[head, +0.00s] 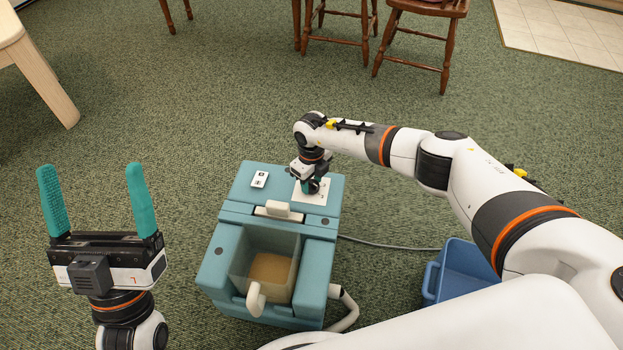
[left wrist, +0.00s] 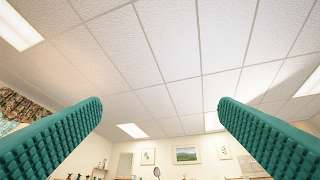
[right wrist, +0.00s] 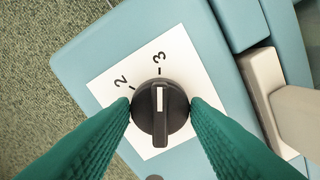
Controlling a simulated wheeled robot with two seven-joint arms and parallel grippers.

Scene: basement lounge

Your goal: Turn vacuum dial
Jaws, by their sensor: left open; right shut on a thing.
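The vacuum (head: 214,262) is a light blue box unit on the carpet, with a clear tank at its front. Its black dial (right wrist: 160,112) sits on a white plate (right wrist: 108,82) marked 2 and 3 in the right wrist view. The dial's white pointer line is toward the 3 mark. My right gripper (right wrist: 161,108) is shut on the dial, one green finger on each side. In the head view the right gripper (head: 311,184) covers most of the dial. My left gripper (head: 97,195) is open and empty, raised left of the vacuum; its fingers (left wrist: 160,120) point at the ceiling.
A white switch plate (head: 260,180) and a beige latch (head: 278,209) are on the vacuum's top. A blue bin (head: 459,272) stands to the right, with a grey cord (head: 385,244) between. Wooden stools (head: 345,40) stand behind. Carpet left of the vacuum is clear.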

